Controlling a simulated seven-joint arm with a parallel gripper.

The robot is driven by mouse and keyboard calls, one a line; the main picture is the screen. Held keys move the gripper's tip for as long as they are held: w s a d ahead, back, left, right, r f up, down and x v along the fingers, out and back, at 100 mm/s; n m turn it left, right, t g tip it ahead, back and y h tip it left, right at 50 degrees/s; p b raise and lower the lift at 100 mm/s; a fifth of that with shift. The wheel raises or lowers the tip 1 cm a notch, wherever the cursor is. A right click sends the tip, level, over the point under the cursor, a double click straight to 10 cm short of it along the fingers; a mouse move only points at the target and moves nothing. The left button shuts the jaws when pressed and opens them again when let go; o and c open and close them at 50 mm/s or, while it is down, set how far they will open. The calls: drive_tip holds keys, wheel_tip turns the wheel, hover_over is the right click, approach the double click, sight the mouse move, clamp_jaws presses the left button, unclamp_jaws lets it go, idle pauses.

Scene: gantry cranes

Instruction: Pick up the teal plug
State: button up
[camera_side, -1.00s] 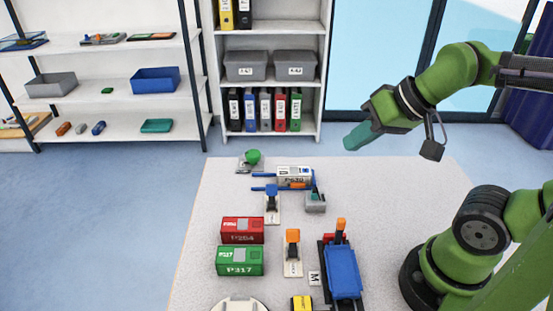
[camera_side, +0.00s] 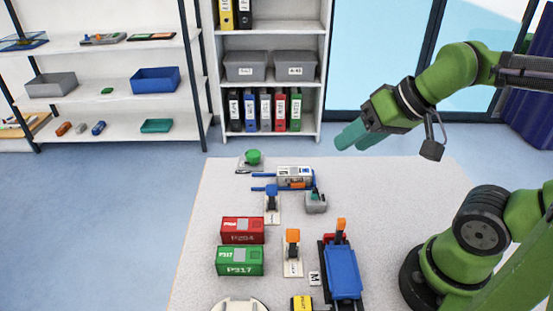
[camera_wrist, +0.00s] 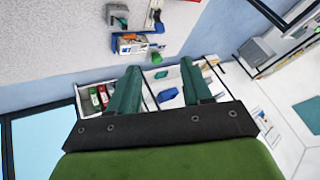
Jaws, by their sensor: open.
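A small teal piece, which looks like the teal plug (camera_side: 315,191), stands at a small grey block (camera_side: 316,204) on the table's far part. The grey block also shows at the top of the wrist view (camera_wrist: 116,10); whether the plug sits in it or behind it is too small to tell. My gripper (camera_side: 351,142) is raised in the air to the right of and above the plug, well apart from it. Its two teal fingers are spread in the wrist view (camera_wrist: 160,66), with nothing between them.
Left of the plug stand a blue-topped crane (camera_side: 271,197) and a white-grey container (camera_side: 296,177) with blue bars. Red (camera_side: 242,230) and green (camera_side: 240,261) containers, an orange-topped crane (camera_side: 292,252) and a blue-bedded vehicle (camera_side: 343,271) are nearer.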

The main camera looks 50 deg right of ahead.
drive_tip(key=m+g+h, duration=0.2)
drive_tip(key=m+g, duration=0.3)
drive_tip(key=g, duration=0.2)
hover_over(315, 189)
wheel_tip(315, 189, down, 5)
wheel_tip(315, 189, down, 16)
drive_tip(key=shift+f, duration=0.1)
clamp_jaws()
